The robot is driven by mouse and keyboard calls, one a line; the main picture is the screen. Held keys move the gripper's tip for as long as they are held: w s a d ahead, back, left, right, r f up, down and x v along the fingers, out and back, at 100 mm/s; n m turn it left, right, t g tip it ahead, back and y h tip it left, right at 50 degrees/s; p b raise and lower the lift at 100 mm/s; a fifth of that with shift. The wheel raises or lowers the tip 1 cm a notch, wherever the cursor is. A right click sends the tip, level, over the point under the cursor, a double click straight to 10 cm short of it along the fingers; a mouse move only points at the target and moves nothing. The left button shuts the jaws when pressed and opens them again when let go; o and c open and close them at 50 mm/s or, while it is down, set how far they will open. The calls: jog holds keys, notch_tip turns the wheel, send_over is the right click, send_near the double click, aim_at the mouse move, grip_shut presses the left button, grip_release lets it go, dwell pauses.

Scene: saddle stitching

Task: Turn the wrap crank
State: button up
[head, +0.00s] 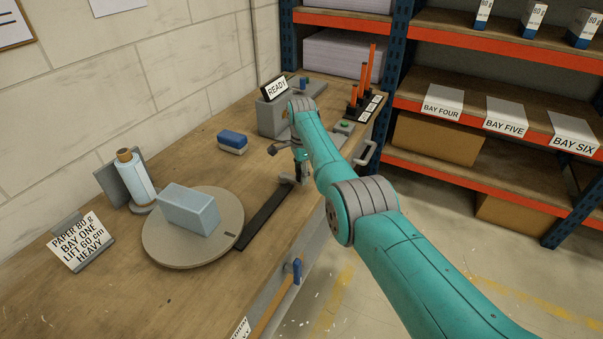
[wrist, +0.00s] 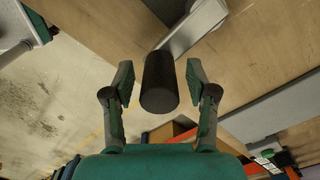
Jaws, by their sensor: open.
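The wrap crank shows in the wrist view as a dark cylindrical handle (wrist: 160,84) on a grey arm (wrist: 192,28). My gripper (wrist: 160,78) is open, with one finger on each side of the handle and a gap on both sides. A pale blue wrapped block (head: 190,208) sits on the round grey turntable (head: 160,247), beside a film roll (head: 135,178).
A dark strip (head: 263,220) lies between turntable and crank. A blue-and-grey block (head: 232,141) and a grey box with a READY sign (head: 274,88) stand on the bench (head: 110,285). Shelves (head: 470,125) stand at the right.

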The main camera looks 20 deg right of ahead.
notch_tip(320, 180, up, 12)
jog(key=shift+f, duration=0.1)
dwell(0.4)
dwell(0.3)
